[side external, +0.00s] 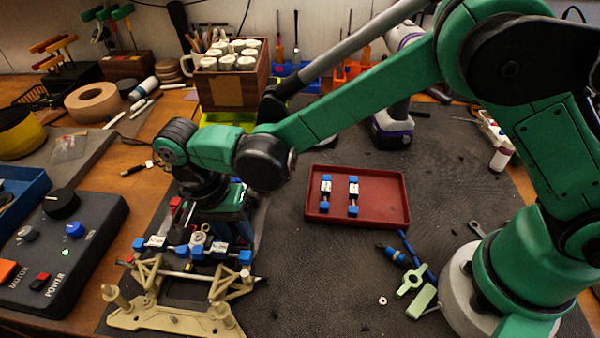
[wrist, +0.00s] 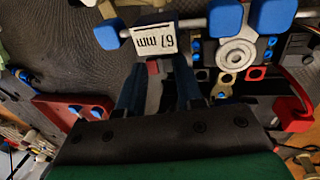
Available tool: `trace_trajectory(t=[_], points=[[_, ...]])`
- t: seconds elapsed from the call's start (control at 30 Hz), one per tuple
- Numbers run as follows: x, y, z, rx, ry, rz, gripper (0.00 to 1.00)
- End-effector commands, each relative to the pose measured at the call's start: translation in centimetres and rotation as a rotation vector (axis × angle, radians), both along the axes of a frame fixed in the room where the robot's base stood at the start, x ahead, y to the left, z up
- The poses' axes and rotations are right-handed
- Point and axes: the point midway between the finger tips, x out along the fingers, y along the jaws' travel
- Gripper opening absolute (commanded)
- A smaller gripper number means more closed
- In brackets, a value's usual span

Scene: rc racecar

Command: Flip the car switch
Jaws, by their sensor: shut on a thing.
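The car (side external: 180,318) is a beige chassis with blue-ended links at the front left of the side view. My gripper (side external: 218,215) points down over the car's rear part; its fingertips are mostly hidden there. In the wrist view my gripper (wrist: 160,74) has its two dark fingers closed around a narrow grey part with a small red block (wrist: 152,67) at its tip. I cannot tell whether this is the car switch.
A control box (side external: 95,235) with knobs and a red power switch stands left of the car. A red tray (side external: 390,216) with two blue-ended links lies to the right. Green tools (side external: 411,279) lie near my base. The dark mat (side external: 310,270) between is mostly clear.

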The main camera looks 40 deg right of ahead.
Motion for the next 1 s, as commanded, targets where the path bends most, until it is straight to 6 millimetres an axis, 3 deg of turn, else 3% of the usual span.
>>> trace_trajectory(t=[0.07, 0.1, 0.13, 0.37, 0.53, 1.0], points=[[0.1, 0.0, 0.0, 0.001, -0.004, 0.0, 0.0], [0.0, 0.0, 0.0, 0.001, -0.004, 0.0, 0.43], [0.0, 0.0, 0.0, 0.001, -0.004, 0.0, 0.45], [0.0, 0.0, 0.0, 0.001, -0.003, 0.0, 0.45], [0.0, 0.0, 1.3, 0.001, -0.003, 0.0, 0.45], [0.0, 0.0, 12.4, 0.001, -0.002, 0.0, 0.45]])
